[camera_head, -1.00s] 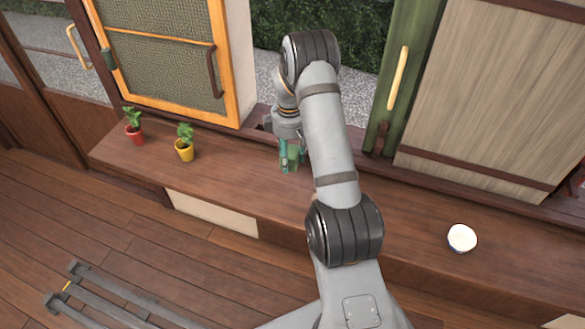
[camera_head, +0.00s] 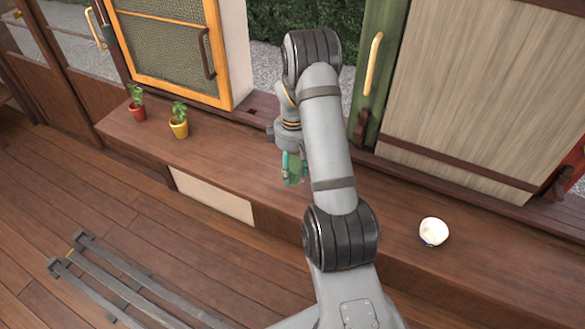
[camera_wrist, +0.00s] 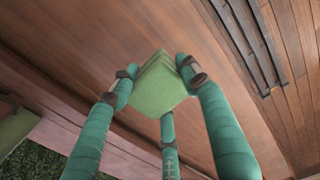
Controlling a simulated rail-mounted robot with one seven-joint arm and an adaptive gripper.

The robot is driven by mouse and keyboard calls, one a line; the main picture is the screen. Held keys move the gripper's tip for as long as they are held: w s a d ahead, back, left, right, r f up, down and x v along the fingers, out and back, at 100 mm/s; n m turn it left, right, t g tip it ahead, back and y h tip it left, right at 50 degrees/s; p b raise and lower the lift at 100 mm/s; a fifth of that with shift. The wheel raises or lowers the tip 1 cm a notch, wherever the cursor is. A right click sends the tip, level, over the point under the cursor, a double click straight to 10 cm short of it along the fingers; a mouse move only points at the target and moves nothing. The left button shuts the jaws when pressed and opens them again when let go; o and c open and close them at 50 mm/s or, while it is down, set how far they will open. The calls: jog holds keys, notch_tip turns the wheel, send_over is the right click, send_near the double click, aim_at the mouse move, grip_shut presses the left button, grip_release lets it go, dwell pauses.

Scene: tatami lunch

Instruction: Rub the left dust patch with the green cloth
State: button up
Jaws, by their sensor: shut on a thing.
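The green cloth (camera_wrist: 158,88) is a folded, light green block in the wrist view, pinched between the teal fingers of my gripper (camera_wrist: 155,80). In the head view my gripper (camera_head: 290,168) is small and partly behind my arm, with a bit of the cloth (camera_head: 296,172) showing. It is over the brown wooden bench (camera_head: 230,155); I cannot tell whether the cloth touches the wood. I cannot make out any dust patch in either view; my arm hides part of the bench.
A red pot (camera_head: 137,112) and a yellow pot (camera_head: 179,129) with plants stand at the bench's left. A white bowl (camera_head: 433,232) sits at the right. Sliding panels line the back. A dark slatted rack (camera_head: 130,290) lies on the floor. The bench between yellow pot and gripper is clear.

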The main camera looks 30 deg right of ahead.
aim_at(293, 187)
notch_tip(293, 187, down, 4)
jog(key=b, duration=0.2)
jog(key=shift+f+b, duration=0.15)
jog(key=shift+b, duration=0.25)
jog(key=shift+f+b, duration=0.3)
jog(key=shift+f, duration=0.4)
jog(key=shift+w+d+r+p, duration=0.25)
jog(key=shift+d+r+p, duration=0.05)
jog(key=shift+r+p, duration=0.15)
jog(key=shift+c, duration=0.5)
jog(key=shift+w+d+f, duration=0.15)
jog(key=shift+w+d, duration=0.05)
jog(key=shift+d, duration=0.1)
jog(key=shift+w+d+p, duration=0.45)
jog(key=shift+w+d, duration=0.25)
jog(key=shift+d, duration=0.25)
jog(key=shift+f, duration=0.15)
jog(key=shift+s+a+b, duration=0.35)
jog(key=shift+s+a, duration=0.3)
jog(key=shift+a, duration=0.15)
jog(key=shift+s+a+b, duration=0.35)
jog(key=shift+s+a, duration=0.25)
jog(key=shift+a, duration=0.2)
notch_tip(293, 187, up, 8)
jog(key=p, duration=0.6)
jog(key=shift+w, duration=0.1)
